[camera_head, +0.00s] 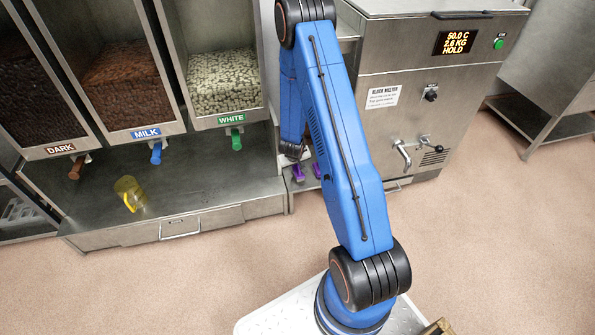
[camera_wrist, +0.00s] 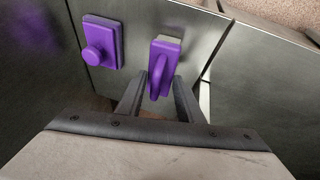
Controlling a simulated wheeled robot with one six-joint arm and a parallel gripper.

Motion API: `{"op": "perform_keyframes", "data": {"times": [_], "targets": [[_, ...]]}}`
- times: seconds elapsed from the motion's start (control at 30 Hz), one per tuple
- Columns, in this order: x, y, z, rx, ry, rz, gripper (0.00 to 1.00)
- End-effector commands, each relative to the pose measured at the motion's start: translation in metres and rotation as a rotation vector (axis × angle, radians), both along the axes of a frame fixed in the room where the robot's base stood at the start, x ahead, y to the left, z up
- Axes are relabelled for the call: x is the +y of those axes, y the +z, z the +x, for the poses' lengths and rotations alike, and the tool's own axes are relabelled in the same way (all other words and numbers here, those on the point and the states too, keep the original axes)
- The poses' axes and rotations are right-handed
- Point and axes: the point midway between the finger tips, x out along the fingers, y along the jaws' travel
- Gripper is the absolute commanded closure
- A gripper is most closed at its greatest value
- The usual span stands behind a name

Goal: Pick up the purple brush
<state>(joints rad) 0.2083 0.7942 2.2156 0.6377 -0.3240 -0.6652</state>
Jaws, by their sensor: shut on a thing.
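A purple brush (camera_wrist: 164,55) with a looped handle and a pale strip along its far edge shows in the wrist view. It is on a grey metal surface. My gripper (camera_wrist: 159,88) is shut on its handle, with one dark finger on each side. A second purple piece (camera_wrist: 101,45) with a round knob and a grey edge is to its left, apart from the fingers. In the head view, two small purple things (camera_head: 298,173) show low beside my arm, partly hidden. I cannot tell there which is the brush.
The dispenser cabinet (camera_head: 180,218) stands at left, with a yellow see-through jug (camera_head: 130,192) on its shelf. The block melter (camera_head: 415,110) stands close on the right, its tap (camera_head: 402,155) sticking out. The floor (camera_head: 490,230) in front is clear.

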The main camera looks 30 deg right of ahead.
Motion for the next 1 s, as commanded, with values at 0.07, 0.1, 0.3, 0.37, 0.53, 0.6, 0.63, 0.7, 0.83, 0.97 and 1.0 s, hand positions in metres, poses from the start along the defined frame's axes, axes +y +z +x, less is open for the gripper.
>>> {"op": "perform_keyframes", "data": {"times": [0.07, 0.1, 0.3, 0.37, 0.53, 0.6, 0.63, 0.7, 0.83, 0.97, 1.0], "targets": [[0.0, 0.001, 0.0, 0.0, 0.0, 0.0, 0.9], [0.0, 0.002, 0.0, -0.001, 0.0, 0.0, 0.9], [0.0, 0.019, 0.001, -0.002, -0.001, 0.0, 0.9], [0.0, 0.027, 0.001, -0.003, -0.001, 0.0, 0.9], [0.0, 0.056, 0.001, -0.005, -0.002, 0.0, 0.9], [-0.001, 0.067, 0.001, -0.004, -0.002, -0.001, 0.9], [0.0, 0.072, 0.001, -0.004, -0.003, -0.001, 0.9], [0.0, 0.081, 0.001, -0.003, 0.0, 0.0, 0.9], [0.0, 0.091, 0.0, -0.001, -0.002, 0.0, 0.9], [0.0, 0.098, 0.0, -0.001, 0.0, 0.0, 0.9], [0.0, 0.099, 0.0, -0.001, -0.002, 0.0, 0.9]]}}
